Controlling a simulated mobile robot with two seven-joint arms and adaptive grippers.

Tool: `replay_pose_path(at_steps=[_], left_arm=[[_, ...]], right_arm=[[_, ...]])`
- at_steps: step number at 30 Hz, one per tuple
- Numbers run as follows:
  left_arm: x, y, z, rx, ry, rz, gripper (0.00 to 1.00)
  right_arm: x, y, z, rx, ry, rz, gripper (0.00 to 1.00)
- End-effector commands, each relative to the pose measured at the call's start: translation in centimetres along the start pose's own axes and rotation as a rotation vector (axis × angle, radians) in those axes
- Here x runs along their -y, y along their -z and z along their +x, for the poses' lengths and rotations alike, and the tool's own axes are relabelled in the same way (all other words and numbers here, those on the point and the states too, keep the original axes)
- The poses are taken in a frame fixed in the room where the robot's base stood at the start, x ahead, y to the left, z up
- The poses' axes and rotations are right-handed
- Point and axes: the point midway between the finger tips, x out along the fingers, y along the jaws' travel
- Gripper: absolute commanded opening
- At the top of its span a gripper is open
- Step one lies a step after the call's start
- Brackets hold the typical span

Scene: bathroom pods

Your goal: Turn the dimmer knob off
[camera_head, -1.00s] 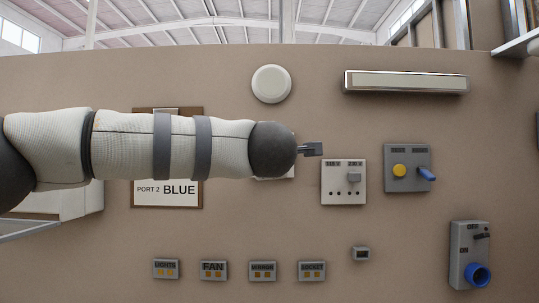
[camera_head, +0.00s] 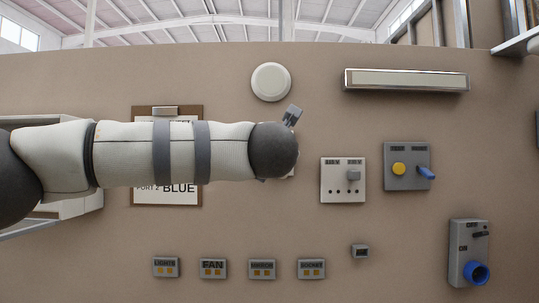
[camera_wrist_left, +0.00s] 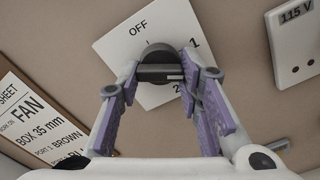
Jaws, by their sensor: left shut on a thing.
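The dimmer knob (camera_wrist_left: 158,63) is dark and round with a raised grip bar. It sits on a white plate (camera_wrist_left: 113,45) marked OFF, 1 and 2, which looks tilted in the left wrist view. A white line on the bar lies toward its right end, on the side of the 1 and 2 marks. My left gripper (camera_wrist_left: 160,73) is shut on the knob, with a purple-padded finger on each side. In the head view my left arm hides the knob and most of the plate; part of my left gripper (camera_head: 292,115) sticks out above the wrist. My right gripper is not in view.
A grey-white 115 V socket panel (camera_head: 343,190) is right of the plate, and a panel with a yellow button and blue lever (camera_head: 407,181) lies beyond it. A framed sheet (camera_head: 185,112) hangs to the left, partly behind my arm. Small labelled switches (camera_head: 213,269) line the wall below.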

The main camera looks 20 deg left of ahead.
Motion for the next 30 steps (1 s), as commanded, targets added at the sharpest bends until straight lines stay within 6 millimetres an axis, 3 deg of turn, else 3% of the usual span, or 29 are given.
replay_pose_path(at_steps=[30], left_arm=[[0.27,-0.25,-0.01,0.002,0.0,-0.965,0.05]], right_arm=[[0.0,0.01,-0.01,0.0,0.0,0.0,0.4]])
